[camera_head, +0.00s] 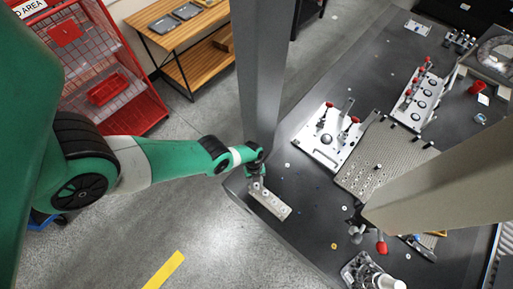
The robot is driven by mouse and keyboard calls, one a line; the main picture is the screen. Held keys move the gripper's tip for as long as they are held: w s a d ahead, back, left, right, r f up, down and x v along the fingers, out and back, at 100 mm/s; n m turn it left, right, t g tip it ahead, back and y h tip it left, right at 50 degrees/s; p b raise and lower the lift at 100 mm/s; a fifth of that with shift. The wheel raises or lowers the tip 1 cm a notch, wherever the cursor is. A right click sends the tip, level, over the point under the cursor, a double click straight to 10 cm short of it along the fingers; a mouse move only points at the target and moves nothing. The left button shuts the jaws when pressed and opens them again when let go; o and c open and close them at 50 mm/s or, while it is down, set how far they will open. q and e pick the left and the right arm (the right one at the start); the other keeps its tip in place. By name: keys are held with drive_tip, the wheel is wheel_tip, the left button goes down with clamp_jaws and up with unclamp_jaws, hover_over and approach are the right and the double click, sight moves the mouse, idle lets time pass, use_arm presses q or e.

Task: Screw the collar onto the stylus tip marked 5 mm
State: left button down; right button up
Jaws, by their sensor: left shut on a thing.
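A pale, narrow block (272,204) with several small round spots along its top lies near the left corner of the dark table. My left gripper (256,181) points down at the far left end of this block. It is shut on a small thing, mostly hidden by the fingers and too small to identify. I cannot tell whether that thing touches the block. The collar, the stylus tips and the 5 mm marking cannot be made out at this size. My right gripper is not in view.
A grey column (262,75) rises close behind my left gripper. On the dark table (310,218) are a white fixture plate (318,150) with red knobs, a perforated plate (375,170) and a white rack (427,103). A pale beam (450,190) crosses at right.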

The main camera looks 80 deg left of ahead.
use_arm(q)
drive_tip(key=shift+s+d+f+m+g, duration=0.3)
drive_tip(key=shift+s+d+m, duration=0.15)
drive_tip(key=shift+m, duration=0.25)
drive_tip(key=shift+w+m+b, duration=0.2)
drive_tip(key=shift+m+b, duration=0.2)
drive_tip(key=shift+m, duration=0.1)
drive_tip(key=shift+a+r+m+g+b, duration=0.1)
drive_tip(key=shift+m+g+b, duration=0.3)
drive_tip(key=shift+m, duration=0.8)
drive_tip(key=shift+c, duration=2.4)
unclamp_jaws()
drive_tip(key=shift+a, duration=0.15)
drive_tip(key=shift+r, duration=0.1)
